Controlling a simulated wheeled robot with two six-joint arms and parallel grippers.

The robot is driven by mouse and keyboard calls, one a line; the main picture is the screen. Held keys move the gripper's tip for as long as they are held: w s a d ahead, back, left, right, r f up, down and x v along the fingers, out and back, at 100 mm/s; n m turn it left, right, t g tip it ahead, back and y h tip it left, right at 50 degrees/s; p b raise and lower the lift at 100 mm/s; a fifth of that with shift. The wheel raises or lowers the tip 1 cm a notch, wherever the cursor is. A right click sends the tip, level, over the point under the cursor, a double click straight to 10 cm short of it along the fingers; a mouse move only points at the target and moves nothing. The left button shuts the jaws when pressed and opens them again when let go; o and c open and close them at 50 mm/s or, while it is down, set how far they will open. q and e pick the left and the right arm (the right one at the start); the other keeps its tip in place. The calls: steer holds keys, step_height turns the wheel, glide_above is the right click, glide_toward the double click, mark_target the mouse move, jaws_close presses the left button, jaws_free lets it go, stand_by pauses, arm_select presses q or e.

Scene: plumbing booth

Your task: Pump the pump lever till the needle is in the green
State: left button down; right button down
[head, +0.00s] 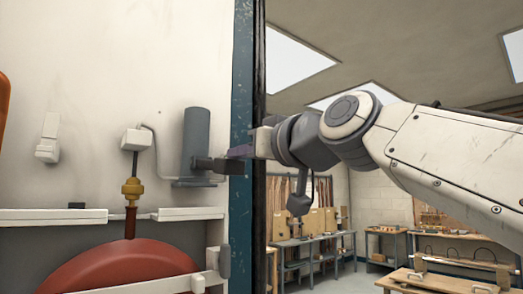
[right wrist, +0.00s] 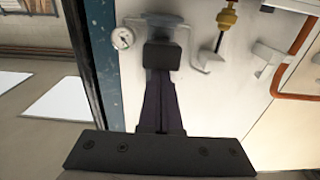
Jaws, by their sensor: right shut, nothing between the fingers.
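The grey pump cylinder (head: 196,140) stands upright against the white panel at the left of the head view. A dark lever (head: 211,165) sticks out from its lower part toward the right. In the right wrist view the dark block of the lever (right wrist: 162,55) lies just beyond my fingertips. My right gripper (head: 234,153) is shut and empty, its fingers at the lever's outer end; it also shows in the right wrist view (right wrist: 162,76). Whether they touch is unclear. The round white gauge (right wrist: 122,38) is beside the lever; its needle's zone is too small to read. My left gripper is out of view.
The blue panel edge post (head: 240,220) stands close to my right gripper. Workbenches (head: 315,240) are far behind.

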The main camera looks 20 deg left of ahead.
steer(key=b+v, duration=0.5)
steer(key=v, duration=0.5)
steer(key=shift+d, duration=0.15)
steer(key=shift+s+r, duration=0.1)
steer(key=shift+s, duration=0.05)
step_height(320, 180, down, 33)
steer(key=m+g+h, duration=0.3)
steer(key=g+h, duration=0.2)
steer(key=h, duration=0.2)
steer(key=s+d+f+g+h, duration=0.1)
steer(key=s+d+f, duration=0.3)
steer(key=f, duration=0.4)
steer(key=s+d+f+g+h, duration=0.2)
steer(key=s+d+f+h, duration=0.2)
steer(key=f, duration=0.5)
steer(key=s+d+f+m+g+h, duration=0.1)
steer(key=s+d+f+g+h, duration=0.1)
steer(key=s+d+f, duration=0.4)
step_height(320, 180, down, 3)
steer(key=shift+d+f, duration=0.2)
steer(key=shift+d, duration=0.85)
